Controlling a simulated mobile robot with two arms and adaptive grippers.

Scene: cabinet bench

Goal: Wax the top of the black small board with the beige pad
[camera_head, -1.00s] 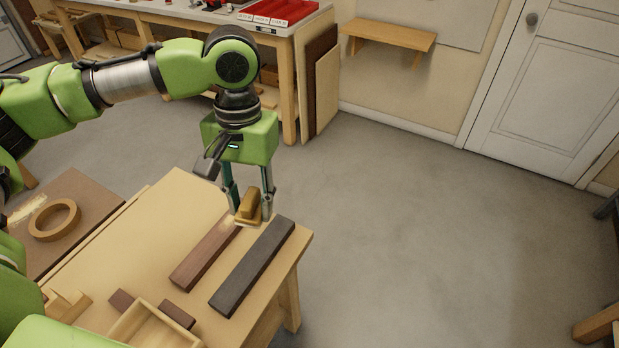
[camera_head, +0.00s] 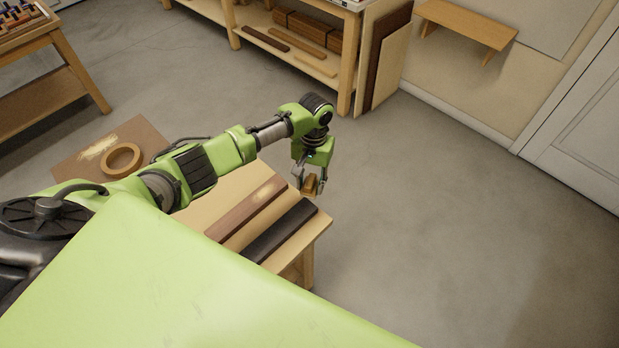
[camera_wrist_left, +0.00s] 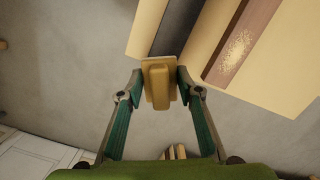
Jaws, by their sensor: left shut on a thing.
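The black small board (camera_head: 282,231) lies on the bench, with no pale patch visible on its top; its end also shows in the left wrist view (camera_wrist_left: 182,28). The beige pad (camera_head: 311,186) is a yellowish-tan block with a handle on a flat base. My left gripper (camera_head: 309,188) is shut on the pad (camera_wrist_left: 158,82), one finger on each side of its handle. It holds the pad at the far end of the black board, by the bench edge. I cannot tell whether they touch. My right gripper is not in view.
A brown board (camera_head: 232,222) with a pale speckled patch lies beside the black one. A tape-like ring (camera_head: 122,159) sits on a brown panel (camera_head: 72,168) to the left. Open floor (camera_head: 420,230) lies right of the bench (camera_head: 318,236).

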